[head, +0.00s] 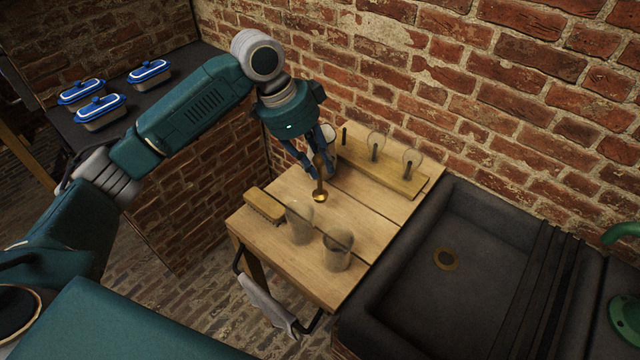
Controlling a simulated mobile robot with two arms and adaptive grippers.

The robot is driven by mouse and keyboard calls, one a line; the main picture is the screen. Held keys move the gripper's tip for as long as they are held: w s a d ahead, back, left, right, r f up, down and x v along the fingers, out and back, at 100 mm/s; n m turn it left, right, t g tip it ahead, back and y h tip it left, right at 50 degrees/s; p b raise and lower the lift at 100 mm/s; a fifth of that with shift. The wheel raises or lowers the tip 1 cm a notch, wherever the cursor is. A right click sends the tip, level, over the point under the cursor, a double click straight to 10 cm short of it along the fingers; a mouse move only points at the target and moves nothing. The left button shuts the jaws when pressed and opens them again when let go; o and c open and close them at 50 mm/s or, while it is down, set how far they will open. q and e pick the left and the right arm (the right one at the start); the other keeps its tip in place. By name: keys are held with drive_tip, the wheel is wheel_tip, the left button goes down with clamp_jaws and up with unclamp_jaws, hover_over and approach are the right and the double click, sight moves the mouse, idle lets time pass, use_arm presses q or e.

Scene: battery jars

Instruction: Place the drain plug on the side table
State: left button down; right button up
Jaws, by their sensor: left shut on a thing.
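The drain plug (320,194) is a brass piece with a round flared base and an upright stem. My left gripper (318,172) is shut on its stem from above. The plug is over the middle of the wooden side table (372,222), base down. I cannot tell whether its base touches the tabletop or is just above it. The fingers partly cover the upper stem. My right gripper is not in view.
A wooden rack (384,172) with glass pieces lines the back. The dark sink (490,285) with a drain hole (445,259) is at right.

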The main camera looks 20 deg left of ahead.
sight(320, 193)
use_arm(q)
wheel_tip(320, 193, down, 4)
drive_tip(key=shift+w+r, duration=0.1)
drive_tip(key=shift+r, duration=0.05)
drive_tip(key=shift+f+p, duration=0.3)
wheel_tip(320, 193, down, 3)
drive_tip(key=shift+f+p, duration=0.2)
drive_tip(key=shift+p, duration=0.15)
drive_tip(key=shift+f, duration=0.25)
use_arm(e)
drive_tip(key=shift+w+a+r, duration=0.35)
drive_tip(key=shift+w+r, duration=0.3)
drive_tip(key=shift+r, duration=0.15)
use_arm(q)
drive_tip(key=shift+f, duration=0.1)
drive_tip(key=c, duration=1.7)
unclamp_jaws()
drive_tip(key=shift+c, duration=0.2)
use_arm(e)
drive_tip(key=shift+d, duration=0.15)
